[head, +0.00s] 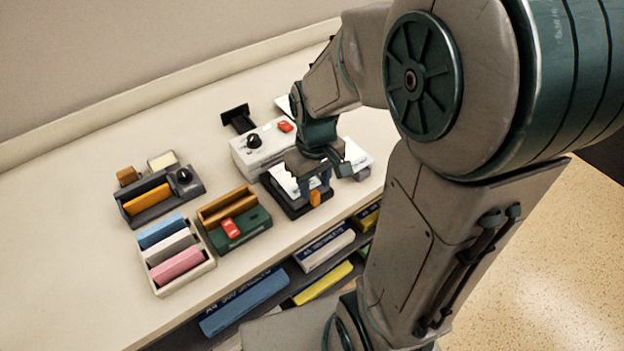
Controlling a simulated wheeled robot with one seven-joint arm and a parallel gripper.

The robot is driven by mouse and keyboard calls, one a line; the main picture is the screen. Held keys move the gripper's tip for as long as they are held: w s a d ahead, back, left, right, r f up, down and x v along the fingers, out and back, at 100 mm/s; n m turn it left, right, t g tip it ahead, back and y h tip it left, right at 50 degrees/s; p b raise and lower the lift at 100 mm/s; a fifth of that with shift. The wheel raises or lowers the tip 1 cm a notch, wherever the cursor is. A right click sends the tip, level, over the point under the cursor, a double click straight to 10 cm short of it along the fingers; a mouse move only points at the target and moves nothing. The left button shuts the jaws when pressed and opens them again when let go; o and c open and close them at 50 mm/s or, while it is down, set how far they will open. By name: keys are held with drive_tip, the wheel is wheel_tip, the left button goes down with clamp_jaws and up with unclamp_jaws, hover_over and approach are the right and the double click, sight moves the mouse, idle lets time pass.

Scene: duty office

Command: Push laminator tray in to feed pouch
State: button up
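The laminator (243,158) is a pale box with a black knob and a red switch on top. A dark tray (276,196) sticks out at its front, with a white sheet (284,181), seemingly the pouch, lying on it. An orange tab (315,198) shows at the tray's front right. My gripper (316,192) points down over the tray's right part, its fingertips close by the orange tab. Whether the fingers touch or grip the tab cannot be told. My wrist hides the laminator's right end and part of the tray.
To the left stand a green and wooden box (240,232) with a red piece, a dark holder (160,209) with an orange block, and a pale bin (199,279) with coloured blocks. White sheets (353,157) lie right of my gripper. A shelf with boxes is below the front edge.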

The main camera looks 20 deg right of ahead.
drive_tip(key=shift+f, duration=1.35)
